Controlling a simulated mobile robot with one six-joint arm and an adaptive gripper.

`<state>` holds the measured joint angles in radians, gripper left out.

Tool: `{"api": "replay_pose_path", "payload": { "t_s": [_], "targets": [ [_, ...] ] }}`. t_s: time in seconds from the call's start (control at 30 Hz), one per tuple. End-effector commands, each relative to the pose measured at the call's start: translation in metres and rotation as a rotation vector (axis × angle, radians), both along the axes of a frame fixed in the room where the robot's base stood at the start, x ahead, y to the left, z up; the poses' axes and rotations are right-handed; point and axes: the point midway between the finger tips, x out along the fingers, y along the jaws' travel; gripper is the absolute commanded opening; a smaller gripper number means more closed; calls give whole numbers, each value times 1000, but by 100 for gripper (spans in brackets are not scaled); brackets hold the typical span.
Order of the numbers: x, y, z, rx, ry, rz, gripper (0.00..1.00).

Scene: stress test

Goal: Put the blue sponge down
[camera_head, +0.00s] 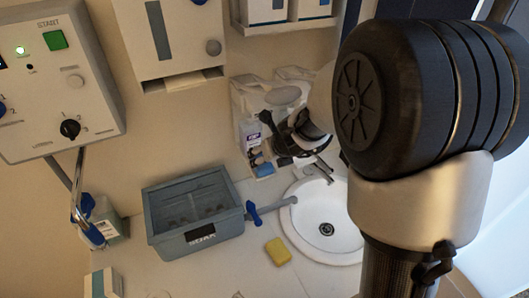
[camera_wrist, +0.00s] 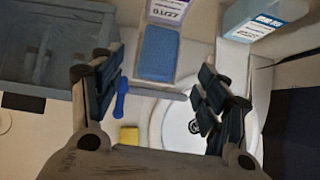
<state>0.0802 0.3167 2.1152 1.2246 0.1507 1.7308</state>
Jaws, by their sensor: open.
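The blue sponge (camera_wrist: 157,53) shows between the two fingers of my gripper (camera_wrist: 158,75) in the wrist view, with a visible gap on each side. It seems to stand upright against a white bottle with a purple label (camera_wrist: 167,12). In the head view the blue sponge (camera_head: 264,170) is a small blue patch by the wall, left of the sink. My gripper (camera_head: 283,152) is open there, just above and to the right of it, and partly hides the area. What the sponge rests on is hard to make out.
A white round sink (camera_head: 343,245) lies to the right, partly behind my arm. A grey-blue bin (camera_head: 195,240) stands to the left. A yellow sponge (camera_head: 278,252) lies on the counter in front, with a blue-handled thing (camera_head: 254,214) behind it. Dispensers (camera_head: 178,45) hang on the wall.

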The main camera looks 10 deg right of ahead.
Motion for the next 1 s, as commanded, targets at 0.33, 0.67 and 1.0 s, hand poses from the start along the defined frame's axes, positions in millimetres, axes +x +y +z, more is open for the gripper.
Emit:
{"api": "replay_pose_path", "payload": {
  "t_s": [0.33, 0.67, 1.0],
  "targets": [
    [-25, 2, 36, -31, -14, 65, 68],
    [-120, 58, 116, -571, -183, 1008, 68],
    [-268, 44, 134, -1284, -220, 2084, 68]
  ]
}}
